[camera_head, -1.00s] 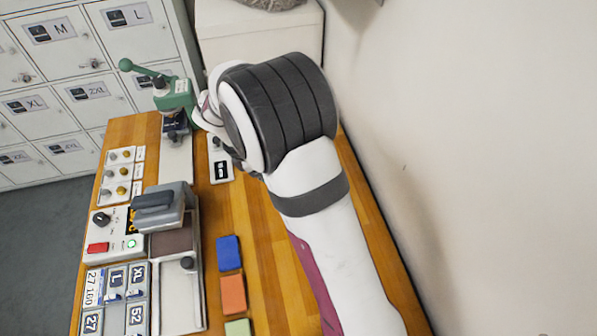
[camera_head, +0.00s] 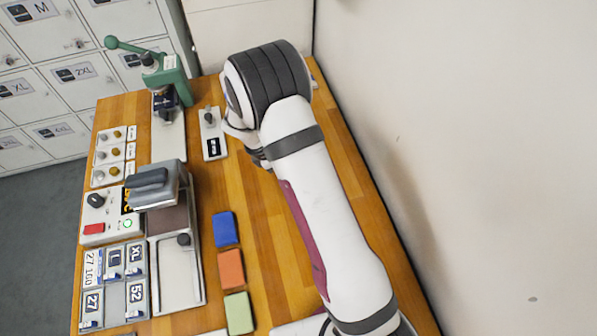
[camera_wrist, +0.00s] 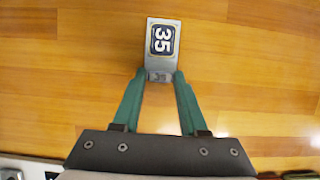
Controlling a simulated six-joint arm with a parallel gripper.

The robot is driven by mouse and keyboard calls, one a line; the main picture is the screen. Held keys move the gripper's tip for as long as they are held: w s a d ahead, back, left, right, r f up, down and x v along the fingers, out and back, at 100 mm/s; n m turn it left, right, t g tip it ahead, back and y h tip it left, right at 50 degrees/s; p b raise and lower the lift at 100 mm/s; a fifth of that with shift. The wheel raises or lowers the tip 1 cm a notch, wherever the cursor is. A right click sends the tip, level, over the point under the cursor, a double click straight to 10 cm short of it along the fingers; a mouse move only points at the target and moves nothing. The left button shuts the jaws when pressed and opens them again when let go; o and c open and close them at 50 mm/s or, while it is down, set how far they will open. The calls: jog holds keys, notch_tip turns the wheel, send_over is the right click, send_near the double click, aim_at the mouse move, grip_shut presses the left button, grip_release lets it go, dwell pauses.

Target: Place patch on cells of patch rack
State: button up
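The patch (camera_wrist: 162,40) is a dark blue piece marked 35 on a grey backing with a grey tab, seen in the wrist view. My gripper (camera_wrist: 161,76) has its two green fingers against the sides of that tab. In the head view my wrist hides the fingertips and the patch, over the right part of the bench. I cannot tell whether the patch touches the wood. The patch rack (camera_head: 114,297) is at the lower left of the head view, with pieces marked 27, L, XL and 52 in its cells.
A heat press (camera_head: 153,187) with a control box (camera_head: 96,228) stands beside the rack. A green lever press (camera_head: 165,75) and a small switch plate (camera_head: 213,135) are behind. Blue (camera_head: 225,229), orange (camera_head: 231,269) and green (camera_head: 239,313) blocks line the middle. A wall borders the right.

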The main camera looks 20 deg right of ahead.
grip_shut()
jog(key=shift+r, duration=0.6)
notch_tip(320, 180, up, 3)
jog(key=shift+r, duration=0.1)
jog(key=s+d+r, duration=0.6)
jog(key=d+r, duration=0.1)
jog(key=d, duration=0.3)
jog(key=a+r+m+g+y, duration=0.2)
jog(key=a+r+m, duration=0.2)
jog(key=r+m, duration=0.4)
jog(key=a+r+m+g+y, duration=0.2)
jog(key=a+r+m, duration=0.3)
jog(key=r+m, duration=0.3)
jog(key=shift+a+r+m, duration=0.3)
jog(key=shift+r+m, duration=0.1)
jog(key=shift+m, duration=0.6)
